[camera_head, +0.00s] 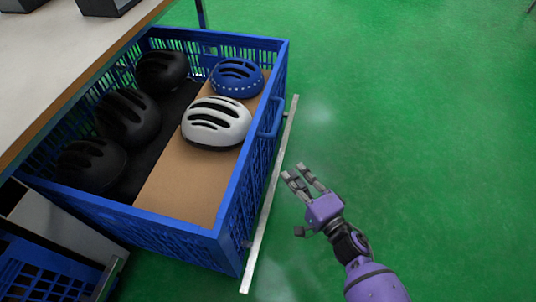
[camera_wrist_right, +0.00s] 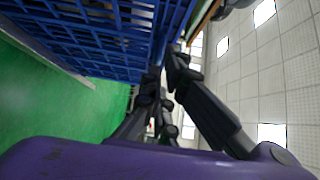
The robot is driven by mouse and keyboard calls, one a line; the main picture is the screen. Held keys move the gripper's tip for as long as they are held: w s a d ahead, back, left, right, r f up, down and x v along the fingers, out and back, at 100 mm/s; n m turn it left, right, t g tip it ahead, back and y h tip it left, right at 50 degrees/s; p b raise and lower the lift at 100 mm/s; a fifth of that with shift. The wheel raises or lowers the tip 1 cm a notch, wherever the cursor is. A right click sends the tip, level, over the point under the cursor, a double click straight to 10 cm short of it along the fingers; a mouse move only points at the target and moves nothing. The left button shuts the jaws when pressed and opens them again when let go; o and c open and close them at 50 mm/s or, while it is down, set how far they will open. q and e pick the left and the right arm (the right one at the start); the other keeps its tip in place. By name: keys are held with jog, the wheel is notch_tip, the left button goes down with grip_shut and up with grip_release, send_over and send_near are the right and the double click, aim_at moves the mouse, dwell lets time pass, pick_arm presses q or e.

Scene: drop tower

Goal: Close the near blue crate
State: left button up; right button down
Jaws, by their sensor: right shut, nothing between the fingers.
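The near blue crate (camera_head: 180,245) stands pulled out from under the table in the head view, its open top showing several helmets inside. A blue handle (camera_head: 270,118) sits on its right side wall. My right gripper (camera_head: 298,174) is to the right of the crate, apart from its side, with its fingers pointing toward it. It is shut and empty. In the right wrist view the crate's slatted blue wall (camera_wrist_right: 95,35) fills the upper left, beyond the dark fingers (camera_wrist_right: 160,85). My left gripper is not in view.
A white helmet (camera_head: 216,122) and a blue helmet (camera_head: 237,77) lie on cardboard, with black helmets (camera_head: 127,117) beside them. A metal rail (camera_head: 270,195) runs along the crate's right side. The tabletop (camera_head: 60,60) is at upper left. Green floor (camera_head: 430,130) is clear on the right.

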jog(key=w+a+b, duration=0.3)
jog(key=w+a, duration=0.4)
jog(key=shift+w+a, duration=0.3)
jog(key=shift+a, duration=0.05)
